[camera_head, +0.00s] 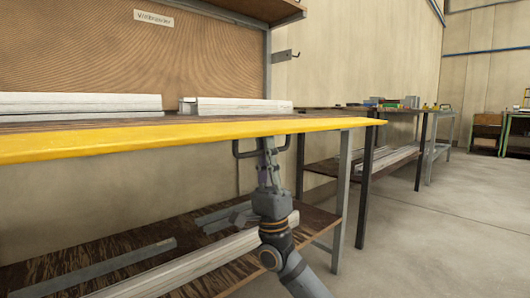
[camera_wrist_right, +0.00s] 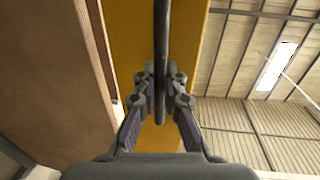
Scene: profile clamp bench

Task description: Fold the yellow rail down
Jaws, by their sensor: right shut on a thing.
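The yellow rail (camera_head: 200,134) runs along the front edge of the bench top in the head view. Its underside shows in the right wrist view as a yellow band (camera_wrist_right: 136,40). A dark handle (camera_head: 240,154) hangs below the rail; in the right wrist view it is a dark bar (camera_wrist_right: 161,40). My right gripper (camera_head: 268,148) reaches up from below and is shut on this handle; its fingertips (camera_wrist_right: 160,76) meet around the bar in the right wrist view. My left gripper is not in view.
White profiles (camera_head: 80,103) lie on the bench top behind the rail. A lower shelf (camera_head: 60,262) holds more long profiles behind my right arm. Bench legs (camera_head: 343,185) stand to the right of my gripper. Open floor (camera_head: 450,230) lies further right.

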